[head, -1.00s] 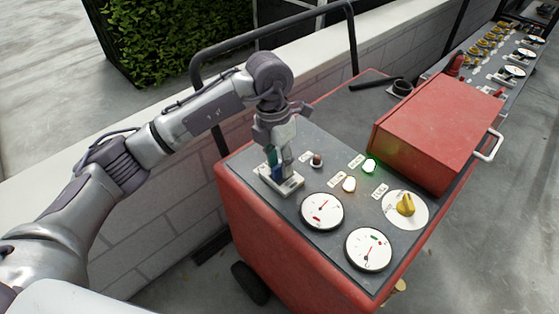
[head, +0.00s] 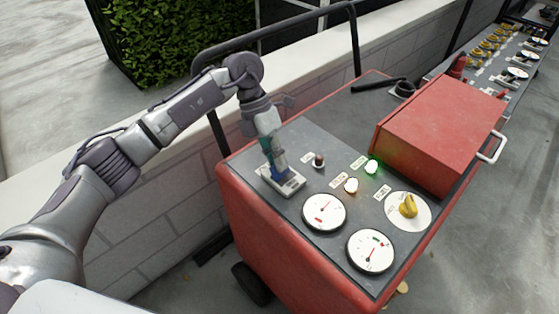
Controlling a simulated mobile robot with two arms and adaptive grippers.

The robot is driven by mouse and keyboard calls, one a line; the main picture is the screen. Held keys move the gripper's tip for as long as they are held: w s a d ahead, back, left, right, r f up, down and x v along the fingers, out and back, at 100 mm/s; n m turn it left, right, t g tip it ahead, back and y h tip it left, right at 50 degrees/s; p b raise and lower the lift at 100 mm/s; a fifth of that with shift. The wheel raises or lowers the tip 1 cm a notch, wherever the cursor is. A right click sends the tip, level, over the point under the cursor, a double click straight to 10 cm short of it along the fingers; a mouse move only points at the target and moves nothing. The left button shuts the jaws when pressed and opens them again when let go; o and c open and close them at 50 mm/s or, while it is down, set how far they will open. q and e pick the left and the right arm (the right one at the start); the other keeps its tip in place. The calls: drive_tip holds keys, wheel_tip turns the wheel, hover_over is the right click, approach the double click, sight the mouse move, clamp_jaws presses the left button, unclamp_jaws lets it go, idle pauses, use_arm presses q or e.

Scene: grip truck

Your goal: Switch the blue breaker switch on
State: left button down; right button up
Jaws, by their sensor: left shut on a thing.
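The blue breaker switch (head: 281,163) stands on a pale base plate (head: 291,186) at the near left corner of the red cart's dark panel. My left gripper (head: 275,158) reaches down from above and is shut on the blue switch, its fingers tilted with the wrist up and to the left. The fingers hide much of the switch, so its exact lever position is hard to tell. My right gripper is not in view.
Beside the switch are a small dark knob (head: 319,160), a lit green lamp (head: 372,167), a pale lamp (head: 351,185), two gauges (head: 324,211) and a yellow rotary knob (head: 408,206). A red box (head: 440,135) stands behind. A black rail (head: 280,32) runs along the cart's left.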

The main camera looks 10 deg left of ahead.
use_arm(q)
drive_tip(key=c, duration=1.2)
unclamp_jaws()
drive_tip(key=v, duration=1.2)
drive_tip(key=shift+a, duration=0.2)
drive_tip(key=shift+f, duration=0.15)
